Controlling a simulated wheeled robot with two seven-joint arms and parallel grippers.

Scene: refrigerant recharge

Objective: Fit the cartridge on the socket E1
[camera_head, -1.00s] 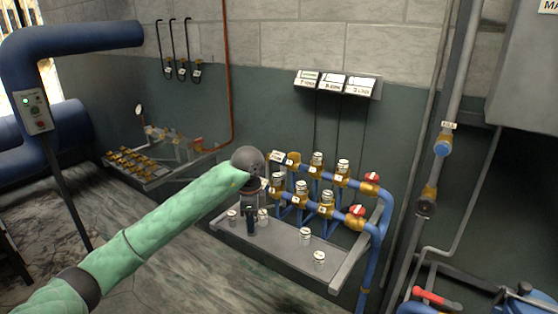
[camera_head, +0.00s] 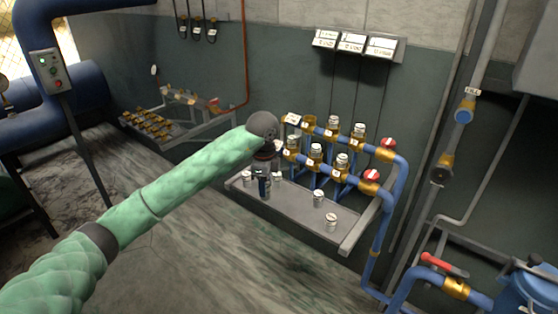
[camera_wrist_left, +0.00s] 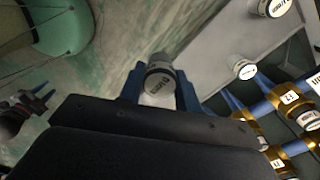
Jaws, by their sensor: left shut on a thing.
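My left gripper (camera_head: 263,188) reaches over the left end of the bench tray. In the left wrist view its blue fingers (camera_wrist_left: 157,88) are shut on a white cartridge (camera_wrist_left: 159,78) with a grey cap and a dark printed label. The head view hardly shows this cartridge behind the fingers. Brass sockets stand in two rows on the blue pipes right of the gripper, most with a white cartridge on top. The front-left brass socket (camera_head: 292,145) is close behind my wrist. Its small tag is unreadable, so I cannot tell which is E1. My right gripper is out of view.
Loose cartridges (camera_head: 318,198) (camera_head: 331,223) stand on the grey tray (camera_head: 290,215), with others close to the gripper. Red-handled valves (camera_head: 371,175) end the pipe rows at right. A second bench (camera_head: 180,133) holds brass fittings. Floor in front is clear.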

